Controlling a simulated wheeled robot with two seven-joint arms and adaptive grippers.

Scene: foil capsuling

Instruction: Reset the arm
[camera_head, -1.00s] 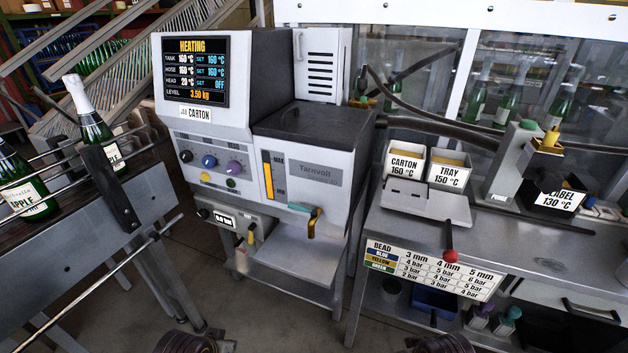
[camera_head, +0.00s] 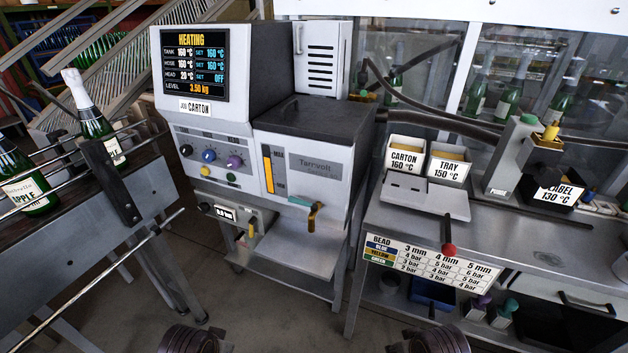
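Two dark ribbed parts of my own arms show at the bottom edge, one left of centre and one right of centre. Neither gripper's fingers are in view, so I cannot see whether they hold anything. The grey hot-melt machine (camera_head: 310,165) stands in the middle. Its screen (camera_head: 195,65) reads HEATING, with tank and hose at 160 °C, head at 20 °C and head set OFF. A sign under the screen reads CARTON. A small yellow-brown handle (camera_head: 314,216) sits on the machine's front above a grey shelf.
A conveyor (camera_head: 90,240) with green bottles (camera_head: 97,125) and rails is at left. A grey bench (camera_head: 500,235) at right carries CARTON (camera_head: 405,158) and TRAY (camera_head: 447,167) bins, a red-knobbed lever (camera_head: 448,249) and a LABEL bin (camera_head: 560,194). Bare floor (camera_head: 260,315) lies in front.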

